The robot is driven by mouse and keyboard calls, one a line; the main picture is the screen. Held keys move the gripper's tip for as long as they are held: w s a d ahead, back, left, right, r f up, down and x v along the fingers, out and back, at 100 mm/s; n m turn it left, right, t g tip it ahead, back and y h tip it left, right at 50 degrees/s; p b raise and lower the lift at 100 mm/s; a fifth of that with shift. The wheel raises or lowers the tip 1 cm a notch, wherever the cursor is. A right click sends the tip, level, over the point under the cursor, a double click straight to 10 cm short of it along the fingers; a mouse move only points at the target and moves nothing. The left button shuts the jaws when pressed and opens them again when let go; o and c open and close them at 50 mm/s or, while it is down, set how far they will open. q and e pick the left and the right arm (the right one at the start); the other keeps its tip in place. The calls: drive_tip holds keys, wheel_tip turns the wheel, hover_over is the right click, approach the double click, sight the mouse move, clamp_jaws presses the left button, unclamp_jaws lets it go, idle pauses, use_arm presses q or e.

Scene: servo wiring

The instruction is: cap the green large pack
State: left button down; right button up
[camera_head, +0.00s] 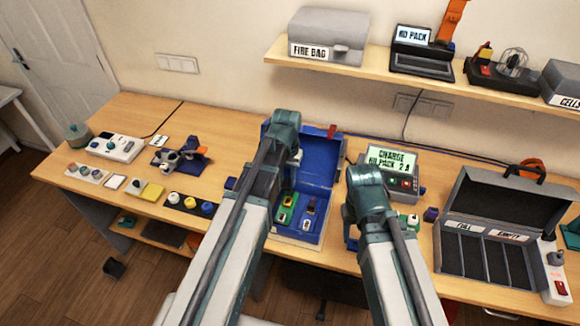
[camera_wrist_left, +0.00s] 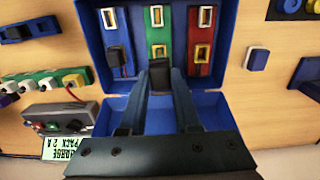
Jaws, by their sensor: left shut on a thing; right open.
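The open blue case (camera_head: 308,247) holds upright-set packs side by side in the left wrist view. The green pack (camera_wrist_left: 156,36) is the middle one there, with pale-rimmed openings; in the head view it shows in the case (camera_head: 286,209). A blue pack (camera_wrist_left: 109,22) and a red pack (camera_wrist_left: 200,40) flank it. My left gripper (camera_wrist_left: 160,78) is shut on a small black cap (camera_wrist_left: 159,74), held in front of the green pack's lower opening. Contact cannot be told. My right gripper (camera_head: 366,182) is open in front of the charger; its fingertips are mostly hidden.
The charger (camera_head: 388,160) stands right of the case. An open grey case (camera_head: 487,252) with empty slots is further right. A tray of coloured knobs (camera_head: 190,203) and a white device (camera_head: 113,147) lie left. A shelf (camera_head: 400,76) overhangs the back. The table's left part has bare patches.

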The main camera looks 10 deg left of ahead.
use_arm(q)
drive_tip(key=shift+w+d, duration=0.1)
drive_tip(key=shift+w, duration=0.05)
idle(0.3)
drive_tip(key=b, duration=0.6)
hover_over(288, 203)
wheel_tip(288, 203, down, 6)
drive_tip(key=shift+r, duration=0.1)
drive_tip(key=shift+f+b, duration=1.25)
idle(1.1)
drive_tip(key=c, duration=0.5)
unclamp_jaws()
drive_tip(key=shift+c, duration=0.2)
drive_tip(key=shift+r, duration=0.1)
